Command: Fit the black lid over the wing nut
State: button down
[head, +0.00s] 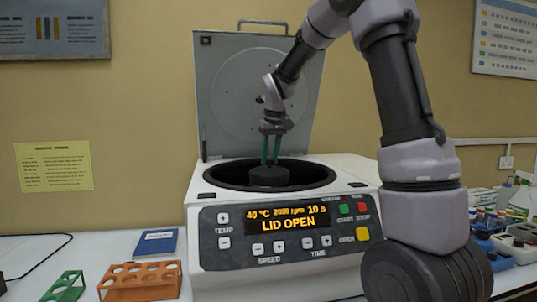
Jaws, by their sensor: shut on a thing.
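The black lid (268,178) is a dark, round, flat-topped piece inside the open bowl of the centrifuge (205,205). My gripper (270,160) points down into the bowl, and its green fingers are shut on the top of the lid. The wing nut is not visible; the lid and the bowl's front rim hide that area. I cannot tell whether the lid is seated or still above the rotor. The centrifuge's display reads "LID OPEN".
The centrifuge's raised cover (225,100) stands behind my gripper. An orange rack (140,282), a green rack (66,287) and a blue book (156,242) lie on the bench at the left. Bottles and trays (510,215) crowd the right side.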

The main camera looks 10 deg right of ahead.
aim_at(271, 169)
jog(key=shift+f, duration=2.85)
jog(key=shift+f, duration=0.15)
grip_release()
dwell(0.4)
jog(key=shift+r, duration=3.5)
